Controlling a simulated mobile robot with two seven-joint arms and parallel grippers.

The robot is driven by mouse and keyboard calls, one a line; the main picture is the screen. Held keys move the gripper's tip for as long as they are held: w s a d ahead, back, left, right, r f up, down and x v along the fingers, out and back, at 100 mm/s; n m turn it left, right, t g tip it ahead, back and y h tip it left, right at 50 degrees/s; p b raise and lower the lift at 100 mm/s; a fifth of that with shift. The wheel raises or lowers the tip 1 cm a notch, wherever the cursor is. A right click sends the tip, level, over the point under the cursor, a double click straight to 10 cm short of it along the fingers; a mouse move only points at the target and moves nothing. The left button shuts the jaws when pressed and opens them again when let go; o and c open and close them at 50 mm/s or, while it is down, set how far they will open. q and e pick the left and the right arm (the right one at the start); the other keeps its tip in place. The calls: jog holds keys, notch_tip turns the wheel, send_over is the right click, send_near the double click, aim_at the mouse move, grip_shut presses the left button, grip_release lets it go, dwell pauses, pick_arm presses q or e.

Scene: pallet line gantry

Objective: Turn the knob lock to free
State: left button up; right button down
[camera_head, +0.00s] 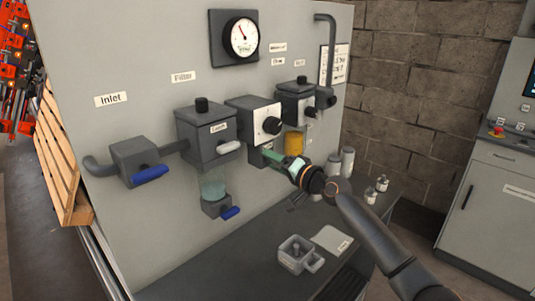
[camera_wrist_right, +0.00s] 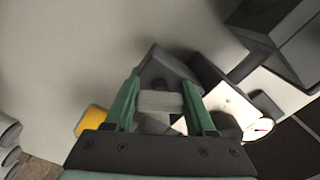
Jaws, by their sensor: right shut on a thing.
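My right gripper (camera_head: 268,156) comes in from the lower right to the wall panel. Its green fingers reach a small dark housing (camera_head: 256,158) below the white-faced knob box. In the right wrist view the two fingers (camera_wrist_right: 160,92) are closed on the sides of a light grey block, which I take as the knob lock (camera_wrist_right: 160,103). Behind it is the dark grey housing (camera_wrist_right: 165,68). The fingers hide most of the knob in the head view, and I cannot read its setting. My left gripper is not in view.
The white-faced box (camera_head: 255,122) with a black knob sits just above the gripper. A yellow cylinder (camera_head: 294,142) hangs close to its right. The filter box (camera_head: 206,135) and inlet valve with blue handle (camera_head: 150,174) are to the left. A shelf (camera_head: 225,270) below holds small containers.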

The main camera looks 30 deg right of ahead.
jog(key=shift+m+p, duration=1.55)
jog(key=shift+m, duration=1.45)
jog(key=shift+c, duration=1.2)
grip_release()
jog(key=b+v, duration=0.1)
jog(key=v, duration=1.1)
jog(key=shift+s+b, duration=0.25)
jog(key=shift+b, duration=0.05)
jog(key=shift+d, duration=0.1)
